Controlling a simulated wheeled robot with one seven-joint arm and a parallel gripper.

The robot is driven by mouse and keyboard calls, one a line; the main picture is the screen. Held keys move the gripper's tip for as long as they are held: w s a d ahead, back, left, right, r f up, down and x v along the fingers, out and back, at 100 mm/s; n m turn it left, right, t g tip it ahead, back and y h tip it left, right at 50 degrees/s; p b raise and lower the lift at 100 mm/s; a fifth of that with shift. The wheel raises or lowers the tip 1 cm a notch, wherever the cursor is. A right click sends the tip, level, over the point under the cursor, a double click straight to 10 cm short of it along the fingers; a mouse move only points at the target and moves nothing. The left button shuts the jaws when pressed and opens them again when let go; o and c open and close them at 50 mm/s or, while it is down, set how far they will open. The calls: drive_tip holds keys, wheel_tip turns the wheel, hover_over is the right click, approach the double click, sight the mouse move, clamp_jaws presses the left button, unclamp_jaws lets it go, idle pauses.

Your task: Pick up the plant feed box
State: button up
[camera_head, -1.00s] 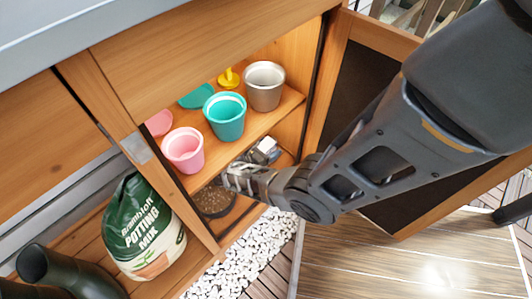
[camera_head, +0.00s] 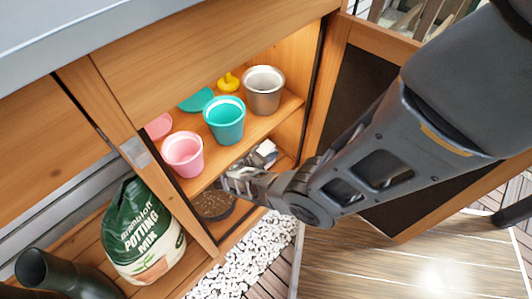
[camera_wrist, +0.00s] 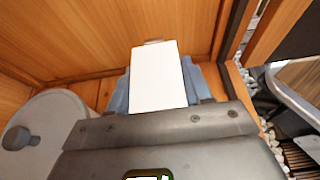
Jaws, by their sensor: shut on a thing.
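The plant feed box shows in the wrist view as a plain white upright block (camera_wrist: 157,72) between the bluish fingers of my gripper (camera_wrist: 158,88). My gripper is shut on it. In the head view my gripper (camera_head: 238,180) reaches into the lower part of the open cabinet, below the shelf. A small white and grey shape (camera_head: 266,149) shows just beyond it, and I cannot tell for sure that it is the box. The box's lower part is hidden behind the gripper body.
The shelf (camera_head: 250,137) above holds a pink pot (camera_head: 183,153), a teal pot (camera_head: 225,119) and a grey pot (camera_head: 264,89). A dark dish (camera_head: 213,205) is beside the gripper. A grey lidded container (camera_wrist: 40,130) stands left in the wrist view. The open door (camera_head: 365,110) is right.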

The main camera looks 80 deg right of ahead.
sight(272, 142)
drive_tip(key=shift+r+p, duration=0.35)
drive_tip(key=shift+r, duration=0.15)
wheel_tip(272, 142, up, 3)
drive_tip(key=shift+f+p, duration=0.1)
drive_tip(key=shift+p, duration=1.1)
drive_tip(key=s+a+p, duration=0.2)
drive_tip(key=s+a, duration=0.2)
drive_tip(key=a, duration=0.4)
drive_tip(key=s+a+p, duration=0.2)
drive_tip(key=s+a, duration=0.2)
drive_tip(key=a, duration=0.4)
drive_tip(key=shift+f, duration=0.2)
drive_tip(key=shift+s, duration=0.1)
